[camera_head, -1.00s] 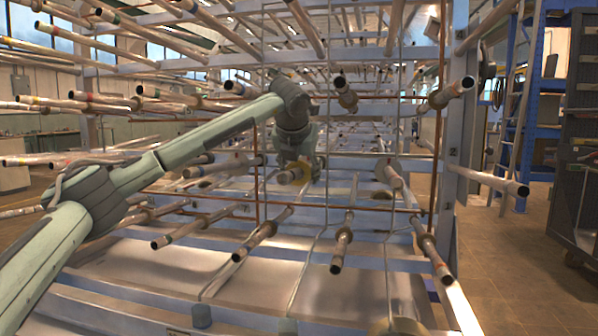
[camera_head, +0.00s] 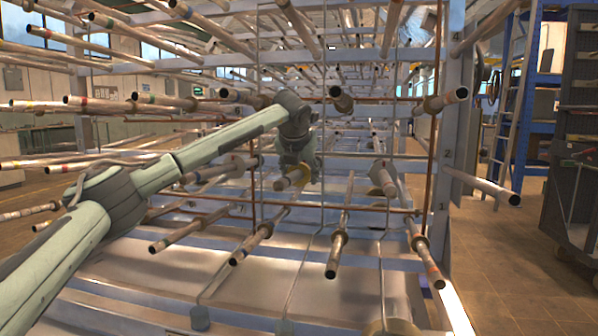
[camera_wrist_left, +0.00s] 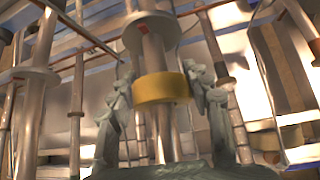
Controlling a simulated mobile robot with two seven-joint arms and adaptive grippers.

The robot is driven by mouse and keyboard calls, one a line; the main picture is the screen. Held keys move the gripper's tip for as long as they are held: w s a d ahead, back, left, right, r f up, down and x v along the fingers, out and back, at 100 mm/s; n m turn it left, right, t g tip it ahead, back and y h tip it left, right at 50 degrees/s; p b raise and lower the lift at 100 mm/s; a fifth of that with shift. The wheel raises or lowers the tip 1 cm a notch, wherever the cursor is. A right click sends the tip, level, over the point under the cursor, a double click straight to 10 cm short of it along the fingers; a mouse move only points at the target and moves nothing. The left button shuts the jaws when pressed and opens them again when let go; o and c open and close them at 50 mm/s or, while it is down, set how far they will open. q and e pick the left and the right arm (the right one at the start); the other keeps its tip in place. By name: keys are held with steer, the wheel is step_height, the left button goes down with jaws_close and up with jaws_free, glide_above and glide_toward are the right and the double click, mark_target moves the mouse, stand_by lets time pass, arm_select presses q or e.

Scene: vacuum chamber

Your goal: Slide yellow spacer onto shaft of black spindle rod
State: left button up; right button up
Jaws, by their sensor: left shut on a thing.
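The yellow spacer (camera_wrist_left: 161,88) is a thick ring. In the left wrist view it appears to sit around a brownish metal rod (camera_wrist_left: 153,52), whose shaft shows above and below it. In the head view, this rod's end (camera_head: 281,184) points toward me, and the spacer (camera_head: 302,180) is a small yellow patch just behind it. My left gripper (camera_head: 302,175) reaches down onto the spacer. Its fingers (camera_wrist_left: 161,95) stand on both sides of the ring, shut on it. The far side of the spacer is hidden. My right gripper is not in view.
Many similar rods stick out of the metal rack, including one with a collar (camera_head: 381,176) to the right and one below (camera_head: 337,250). Thin wires and an upright post (camera_head: 446,130) are close by. Open floor (camera_head: 510,270) lies at the right.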

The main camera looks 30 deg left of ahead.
arm_select(q)
steer(key=shift+w+a+f+p, duration=0.1)
steer(key=shift+w+a+p, duration=0.15)
steer(key=shift+w, duration=0.5)
steer(key=shift+w+a+p, duration=0.15)
steer(key=shift+w+p, duration=0.2)
steer(key=shift+w, duration=0.35)
steer(key=o, duration=1.3)
steer(key=v, duration=1.2)
steer(key=shift+s+d, duration=0.1)
steer(key=shift+f, duration=0.15)
